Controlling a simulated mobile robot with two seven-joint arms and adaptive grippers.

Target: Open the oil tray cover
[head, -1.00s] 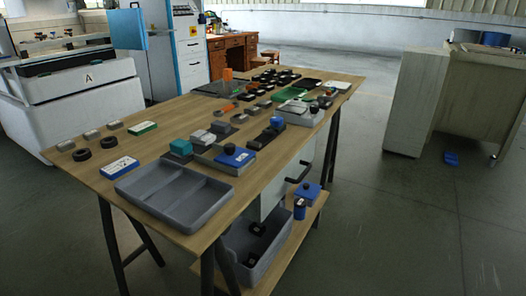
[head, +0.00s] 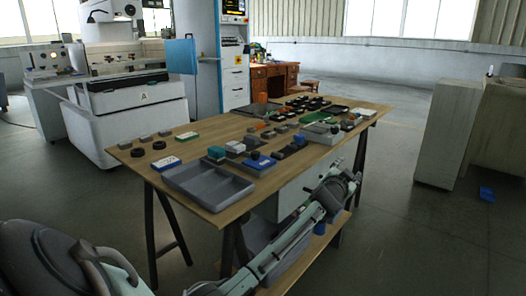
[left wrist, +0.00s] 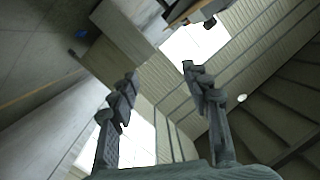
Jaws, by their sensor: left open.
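My left arm rises from the bottom of the head view across the table's front right side. Its gripper (head: 347,181) is at the upper end, in front of the table's right edge. In the left wrist view the left gripper (left wrist: 159,70) is open, with nothing between its two fingers. No part is clearly recognisable as the oil tray cover. A grey compartment tray (head: 207,187) lies open on the table's near corner. My right gripper is not in view.
The wooden table (head: 190,143) carries many small blocks and parts. A pale panel (head: 294,196) hangs under it, partly behind my arm. A white machine (head: 130,118) stands behind left, a grey cabinet (head: 446,135) at right. Floor between table and cabinet is clear.

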